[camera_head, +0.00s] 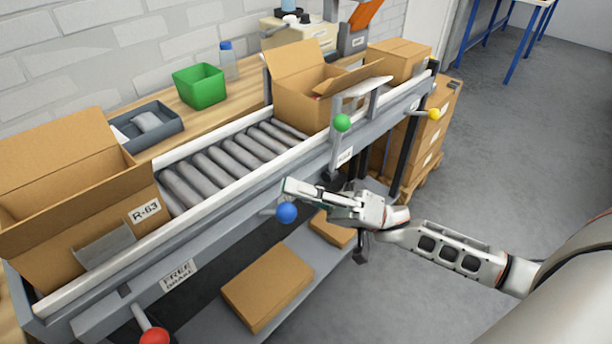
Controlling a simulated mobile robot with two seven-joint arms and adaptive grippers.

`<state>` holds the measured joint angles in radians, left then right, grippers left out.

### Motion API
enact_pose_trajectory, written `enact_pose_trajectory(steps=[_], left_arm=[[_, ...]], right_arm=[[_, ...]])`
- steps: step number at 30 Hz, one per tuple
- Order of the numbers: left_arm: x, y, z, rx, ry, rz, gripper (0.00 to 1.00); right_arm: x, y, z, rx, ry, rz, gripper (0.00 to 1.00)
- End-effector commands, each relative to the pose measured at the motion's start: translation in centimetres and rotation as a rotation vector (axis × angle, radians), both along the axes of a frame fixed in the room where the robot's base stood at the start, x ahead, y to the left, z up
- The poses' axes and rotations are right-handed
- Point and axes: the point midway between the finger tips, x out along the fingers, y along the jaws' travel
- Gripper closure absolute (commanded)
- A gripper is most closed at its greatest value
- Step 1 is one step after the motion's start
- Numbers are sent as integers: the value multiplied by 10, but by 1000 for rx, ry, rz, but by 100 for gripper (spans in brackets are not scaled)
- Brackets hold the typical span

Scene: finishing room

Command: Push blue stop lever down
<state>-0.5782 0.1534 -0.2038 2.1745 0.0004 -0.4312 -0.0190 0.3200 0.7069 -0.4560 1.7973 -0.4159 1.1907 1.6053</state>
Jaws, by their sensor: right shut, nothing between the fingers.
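The blue stop lever ends in a round blue knob (287,212) on the front side of the roller conveyor (222,165). Its short grey rod sticks out from the conveyor's side rail, partly behind the knob and my gripper. My right gripper (290,190) is shut and empty. Its fingertips appear just above the blue knob in the picture; I cannot tell whether they touch it. My left gripper is not in view.
Other levers have a red knob (154,337), a green knob (342,123) and a yellow knob (434,114). An open box marked R-63 (145,212) and another open box (300,103) stand on the conveyor. A flat box (267,289) lies on the shelf below.

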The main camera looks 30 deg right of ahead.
Motion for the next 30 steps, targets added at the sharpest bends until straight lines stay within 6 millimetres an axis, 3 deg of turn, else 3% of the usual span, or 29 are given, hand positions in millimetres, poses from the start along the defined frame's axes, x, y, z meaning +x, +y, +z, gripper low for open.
enact_pose_trajectory(steps=[15,22,24,30], left_arm=[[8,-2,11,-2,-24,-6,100],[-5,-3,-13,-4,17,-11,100],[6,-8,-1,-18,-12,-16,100],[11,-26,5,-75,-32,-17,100]], right_arm=[[-10,3,-8,0,-5,-1,100],[-14,2,-23,22,-55,-3,100],[-16,1,-30,39,-94,-5,100],[-24,-1,-40,80,-211,-14,100]])
